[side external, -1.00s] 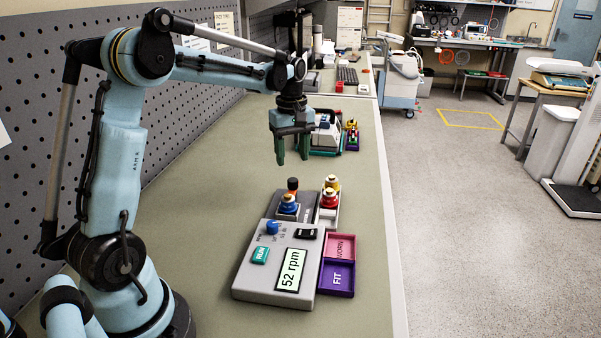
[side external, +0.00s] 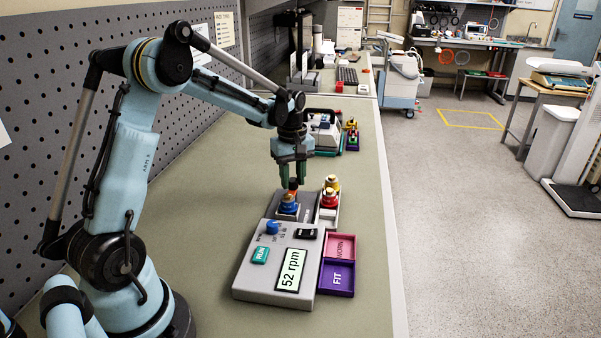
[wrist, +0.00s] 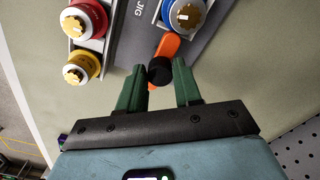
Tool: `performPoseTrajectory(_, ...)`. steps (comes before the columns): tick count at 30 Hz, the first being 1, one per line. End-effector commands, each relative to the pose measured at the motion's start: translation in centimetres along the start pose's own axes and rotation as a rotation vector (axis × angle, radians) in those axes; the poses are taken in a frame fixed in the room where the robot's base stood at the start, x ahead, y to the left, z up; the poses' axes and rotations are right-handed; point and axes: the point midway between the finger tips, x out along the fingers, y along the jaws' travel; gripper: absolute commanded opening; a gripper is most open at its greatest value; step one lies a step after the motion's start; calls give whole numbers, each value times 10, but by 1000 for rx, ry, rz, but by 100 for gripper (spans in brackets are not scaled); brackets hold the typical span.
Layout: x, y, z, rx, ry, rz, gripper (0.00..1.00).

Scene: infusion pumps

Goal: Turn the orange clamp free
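The orange clamp (wrist: 168,46) shows in the wrist view as an orange lever with a black round end, beside the blue knob-topped part (wrist: 185,14) on the grey jig plate. In the side view the clamp (side external: 293,184) is a small orange and black piece just behind the blue part (side external: 288,203). My gripper (side external: 292,184) hangs just above and behind it, fingers pointing down. In the wrist view my gripper (wrist: 160,82) has its two green fingers apart, with the clamp's black end between them and visible gaps at the sides. I cannot tell the exact height gap.
A red part (wrist: 85,18) and a yellow part (wrist: 82,67) stand in a tray beside the jig. The grey pump box (side external: 277,270) reads 52 rpm. Pink WORN (side external: 340,247) and purple FIT (side external: 338,279) trays adjoin it. The bench to the left is clear.

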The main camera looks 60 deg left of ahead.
Motion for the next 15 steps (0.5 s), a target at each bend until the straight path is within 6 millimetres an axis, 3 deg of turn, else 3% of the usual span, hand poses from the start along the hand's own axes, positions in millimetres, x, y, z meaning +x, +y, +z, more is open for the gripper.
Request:
performPoseTrajectory(1,0,0,0,0,0,0,26)
performPoseTrajectory(6,0,0,0,0,0,0,0)
performPoseTrajectory(15,0,0,0,36,-1,0,0)
